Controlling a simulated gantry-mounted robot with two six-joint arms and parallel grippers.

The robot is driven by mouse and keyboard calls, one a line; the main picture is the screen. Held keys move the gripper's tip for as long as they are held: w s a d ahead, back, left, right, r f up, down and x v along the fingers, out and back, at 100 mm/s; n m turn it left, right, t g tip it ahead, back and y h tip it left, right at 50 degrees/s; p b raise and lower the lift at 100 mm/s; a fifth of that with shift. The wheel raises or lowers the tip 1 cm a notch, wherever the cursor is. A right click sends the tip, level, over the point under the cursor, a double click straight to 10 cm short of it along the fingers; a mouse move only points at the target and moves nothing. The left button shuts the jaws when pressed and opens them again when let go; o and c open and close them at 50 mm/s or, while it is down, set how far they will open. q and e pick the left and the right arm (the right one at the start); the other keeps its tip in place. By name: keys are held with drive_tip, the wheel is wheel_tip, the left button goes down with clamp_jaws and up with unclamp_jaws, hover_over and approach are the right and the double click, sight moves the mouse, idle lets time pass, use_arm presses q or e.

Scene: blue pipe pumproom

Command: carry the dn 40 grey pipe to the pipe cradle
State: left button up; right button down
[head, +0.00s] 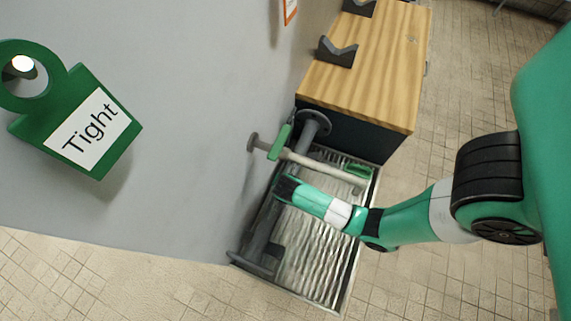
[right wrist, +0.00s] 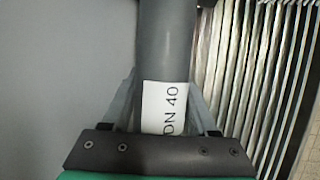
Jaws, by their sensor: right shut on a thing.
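The DN 40 grey pipe (head: 263,225) has a flange at each end and shows at the left side of the ridged metal tray, beside the grey wall. In the right wrist view the pipe (right wrist: 167,45) runs up between the fingers, with its white DN 40 label close to the palm. My right gripper (head: 279,187) is shut around the pipe near its middle. I cannot tell whether the pipe touches the tray. The pipe cradle's dark V-shaped blocks (head: 337,52) stand on the wooden bench top, beyond the pipe. My left gripper is not in view.
A pale pipe (head: 320,165) with green handles crosses above the tray (head: 318,240), between my right gripper and the bench (head: 375,75). A green "Tight" tag (head: 85,120) is at the left. The tiled floor at the right is clear apart from my arm.

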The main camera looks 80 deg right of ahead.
drive_tip(key=shift+a+f+b, duration=0.1)
drive_tip(key=shift+f+b, duration=2.35)
drive_tip(key=shift+f, duration=2.3)
drive_tip(key=shift+f, duration=0.2)
drive_tip(key=shift+c, duration=0.9)
unclamp_jaws()
drive_tip(key=shift+f, duration=0.1)
drive_tip(key=p+v, duration=0.6)
drive_tip(key=v, duration=0.6)
drive_tip(key=shift+s+r, duration=0.1)
drive_tip(key=shift+r, duration=0.2)
